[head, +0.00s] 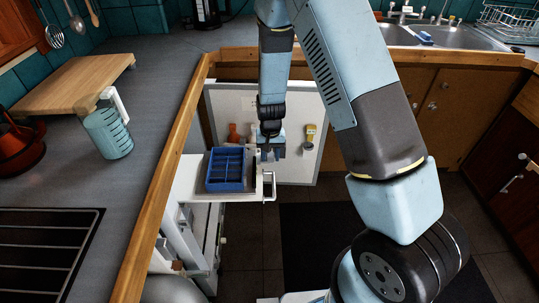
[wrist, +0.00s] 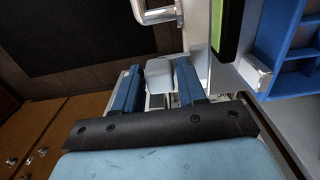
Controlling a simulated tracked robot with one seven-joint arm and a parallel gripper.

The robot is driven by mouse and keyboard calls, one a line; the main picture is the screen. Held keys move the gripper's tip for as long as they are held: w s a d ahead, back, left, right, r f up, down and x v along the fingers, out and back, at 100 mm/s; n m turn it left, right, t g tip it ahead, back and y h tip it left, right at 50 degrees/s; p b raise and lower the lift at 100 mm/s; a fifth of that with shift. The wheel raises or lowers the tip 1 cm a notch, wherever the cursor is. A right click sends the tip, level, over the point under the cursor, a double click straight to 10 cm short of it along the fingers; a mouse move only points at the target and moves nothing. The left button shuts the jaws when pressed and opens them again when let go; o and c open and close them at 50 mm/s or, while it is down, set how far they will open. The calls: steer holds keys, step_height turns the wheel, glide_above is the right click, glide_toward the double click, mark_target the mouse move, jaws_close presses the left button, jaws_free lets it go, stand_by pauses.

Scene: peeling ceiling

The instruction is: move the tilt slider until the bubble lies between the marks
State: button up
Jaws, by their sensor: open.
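My gripper (head: 272,153) is over the right edge of an open white drawer (head: 190,188) in the head view. In the wrist view my gripper (wrist: 159,78) has its two blue fingers apart, with a pale grey block (wrist: 160,70) between or just beyond their tips. This block may be the slider knob; I cannot tell whether the fingers touch it. A black-framed bright green strip (wrist: 229,20), which looks like the level's vial, is at the upper right. No bubble or marks can be made out. In the head view a dark bar (head: 250,172) lies beside the blue tray.
A blue divided tray (head: 226,168) sits in the drawer, close to my gripper; it also shows in the wrist view (wrist: 275,45). A drawer handle (head: 270,187) projects at the front. A white door (head: 295,165) stands open behind. A counter with a cup (head: 108,135) is left.

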jaws_close()
stand_by(0.3)
steer(key=shift+w, duration=1.2)
jaws_free()
steer(key=shift+r, duration=0.1)
